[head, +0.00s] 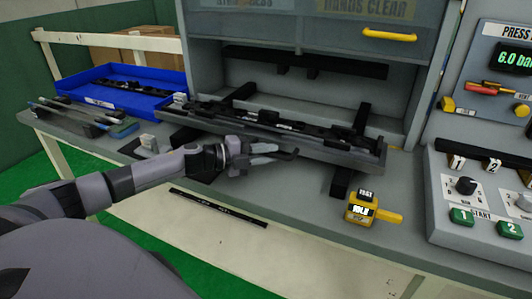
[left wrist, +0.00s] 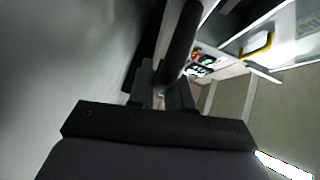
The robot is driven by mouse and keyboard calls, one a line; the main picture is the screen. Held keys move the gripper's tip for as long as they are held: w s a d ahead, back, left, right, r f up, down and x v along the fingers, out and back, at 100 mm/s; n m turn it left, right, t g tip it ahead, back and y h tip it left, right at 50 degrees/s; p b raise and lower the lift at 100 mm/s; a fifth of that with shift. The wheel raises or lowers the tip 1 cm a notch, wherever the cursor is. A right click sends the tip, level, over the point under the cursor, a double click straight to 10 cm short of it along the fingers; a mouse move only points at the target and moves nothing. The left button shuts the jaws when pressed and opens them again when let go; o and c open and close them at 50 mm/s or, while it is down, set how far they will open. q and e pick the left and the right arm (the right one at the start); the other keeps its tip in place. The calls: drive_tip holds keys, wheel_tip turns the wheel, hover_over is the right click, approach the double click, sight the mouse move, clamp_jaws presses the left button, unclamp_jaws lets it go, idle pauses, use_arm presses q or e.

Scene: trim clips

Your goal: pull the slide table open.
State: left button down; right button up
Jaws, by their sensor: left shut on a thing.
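The slide table (head: 345,157) is a grey tray carrying a long black fixture, in front of the press opening in the head view. Dark rails (head: 361,117) show behind it, and bare space lies between it and the back of the opening. The exact contact is hidden. My right gripper is out of view.
A blue bin (head: 130,88) with dark parts stands at the left, near a rack of strips (head: 75,117). A yellow test device (head: 365,207) sits on the bench at the right, before the control panel (head: 480,205). The press's yellow handle (head: 390,35) is above.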

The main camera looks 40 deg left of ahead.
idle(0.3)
use_arm(q)
drive_tip(key=c, duration=1.2)
unclamp_jaws()
drive_tip(key=shift+o, duration=0.2)
drive_tip(key=shift+b+v, duration=0.5)
drive_tip(key=shift+v, duration=3.05)
